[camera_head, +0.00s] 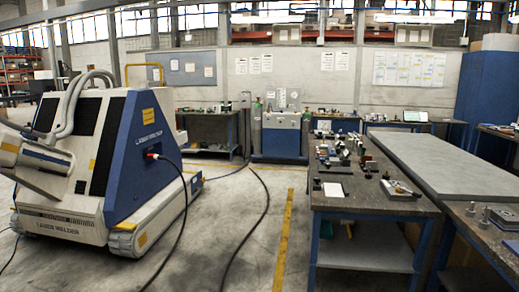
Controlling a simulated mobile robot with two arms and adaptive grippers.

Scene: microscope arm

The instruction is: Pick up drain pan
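I cannot make out a drain pan for certain in the head view. Small dark and metal items, too small to name, lie on the dark-topped workbench (376,206) right of the middle. A flat metal piece (400,189) lies near its front right corner, and a light flat piece (333,190) lies near its front left. Neither of my grippers shows in this view.
A large white and blue laser welder (135,172) with thick hoses stands at the left. Dark cables (262,200) run across the floor beside a yellow line (284,238). A long grey table (440,162) stands right of the workbench. Open floor lies between welder and workbench.

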